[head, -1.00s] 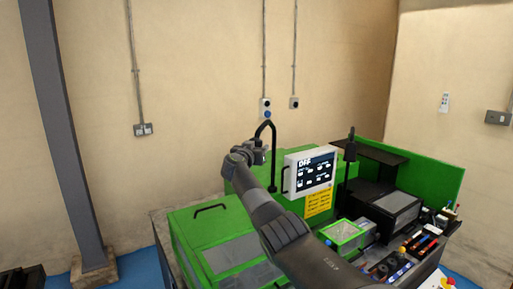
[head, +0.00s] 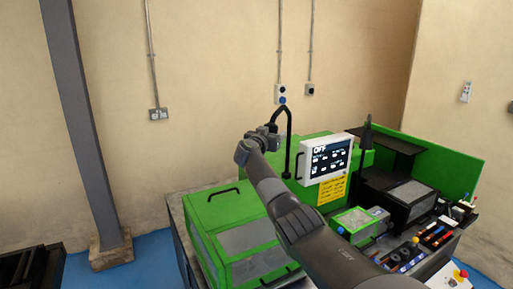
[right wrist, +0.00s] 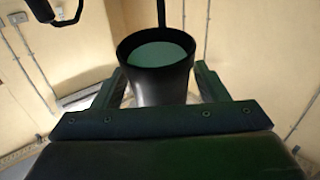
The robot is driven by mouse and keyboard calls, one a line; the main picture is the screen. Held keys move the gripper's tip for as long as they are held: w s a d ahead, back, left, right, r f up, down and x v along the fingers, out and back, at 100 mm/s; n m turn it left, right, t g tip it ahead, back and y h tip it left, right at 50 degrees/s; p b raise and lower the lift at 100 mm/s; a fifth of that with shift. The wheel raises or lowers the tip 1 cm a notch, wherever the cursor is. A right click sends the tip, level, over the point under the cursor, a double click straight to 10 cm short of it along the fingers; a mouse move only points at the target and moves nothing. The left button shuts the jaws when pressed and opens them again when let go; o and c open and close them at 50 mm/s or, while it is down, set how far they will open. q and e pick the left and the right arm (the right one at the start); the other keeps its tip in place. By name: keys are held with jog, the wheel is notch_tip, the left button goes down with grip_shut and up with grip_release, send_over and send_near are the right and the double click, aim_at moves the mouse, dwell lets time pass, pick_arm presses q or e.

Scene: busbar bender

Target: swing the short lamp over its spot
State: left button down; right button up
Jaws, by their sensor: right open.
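A black lamp (head: 289,135) with a curved gooseneck stands at the back of the green machine in the head view. My right gripper (head: 268,135) is at its left, by the hooked end of the neck. In the right wrist view, a black cup-shaped lamp head (right wrist: 160,85) with a pale green inside sits between the two fingers of my right gripper (right wrist: 157,88). The fingers are open, one on each side; I cannot tell whether they touch it. A second black lamp (head: 366,132) with a narrow cone stands right of the screen. My left gripper is out of view.
The white screen (head: 325,157) stands on the green machine, right of my arm. A green lidded box (head: 228,205) with a black handle is at the left. Tools (head: 435,237) lie on the right side. A grey post (head: 80,130) stands at far left.

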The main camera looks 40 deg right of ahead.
jog(key=shift+v, duration=0.8)
jog(key=b+v, duration=0.4)
jog(key=v, duration=1)
jog(key=shift+s+b, duration=0.15)
jog(key=shift+b, duration=0.2)
jog(key=shift+a+f, duration=0.1)
jog(key=shift+a, duration=0.05)
